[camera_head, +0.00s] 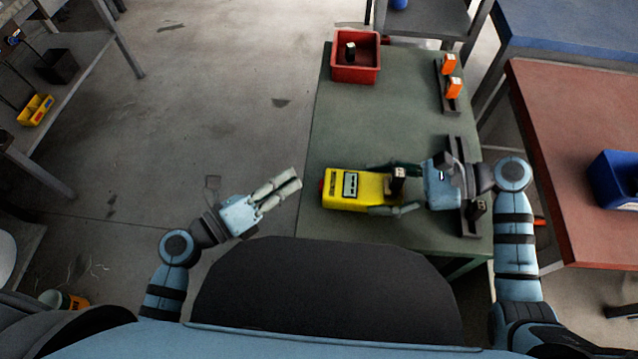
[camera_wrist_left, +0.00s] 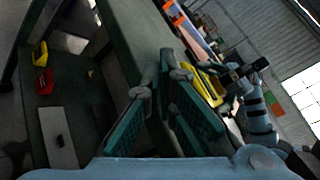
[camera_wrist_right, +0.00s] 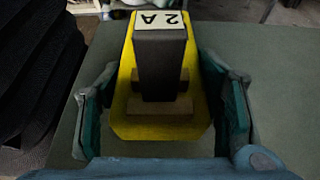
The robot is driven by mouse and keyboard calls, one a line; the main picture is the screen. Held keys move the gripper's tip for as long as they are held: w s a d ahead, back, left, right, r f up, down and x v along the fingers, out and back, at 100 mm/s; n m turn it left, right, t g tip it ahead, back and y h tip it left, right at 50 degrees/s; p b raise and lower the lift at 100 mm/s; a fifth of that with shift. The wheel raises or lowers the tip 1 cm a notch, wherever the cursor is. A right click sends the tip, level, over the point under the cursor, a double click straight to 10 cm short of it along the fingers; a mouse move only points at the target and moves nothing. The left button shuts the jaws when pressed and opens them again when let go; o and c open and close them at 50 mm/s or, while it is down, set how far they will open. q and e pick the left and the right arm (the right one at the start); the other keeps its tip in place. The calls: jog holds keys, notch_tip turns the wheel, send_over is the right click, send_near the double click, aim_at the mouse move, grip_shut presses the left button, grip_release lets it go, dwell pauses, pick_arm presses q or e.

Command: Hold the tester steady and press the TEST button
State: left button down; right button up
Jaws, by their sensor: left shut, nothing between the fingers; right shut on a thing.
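The yellow tester (camera_head: 338,202) lies on the green table, with a pale display panel and a red part (camera_head: 322,186) at its left end. A dark block with a "2 A" label (camera_wrist_right: 160,20) stands in its right end; it also shows in the head view (camera_head: 397,181). My right gripper (camera_head: 396,190) reaches from the right, with its fingers shut on the tester's sides (camera_wrist_right: 125,118). My left gripper (camera_head: 295,178) is shut and empty, left of the tester and apart from it, by the table's left edge. The TEST lettering is not readable.
A red bin (camera_head: 355,74) with a dark block stands at the table's back. Orange-topped blocks (camera_head: 453,87) sit in a dark rack at the back right. Another dark rack (camera_head: 457,150) lies beside my right gripper. A blue bin (camera_head: 612,178) is on the red-brown table at right.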

aim_at(305, 192)
pick_arm(q)
jog(key=shift+d, duration=1)
dwell(0.7)
jog(key=shift+d, duration=0.4)
jog(key=shift+d, duration=0.5)
dwell(0.4)
dwell(0.3)
jog(key=shift+a, duration=0.9)
jog(key=a, duration=0.5)
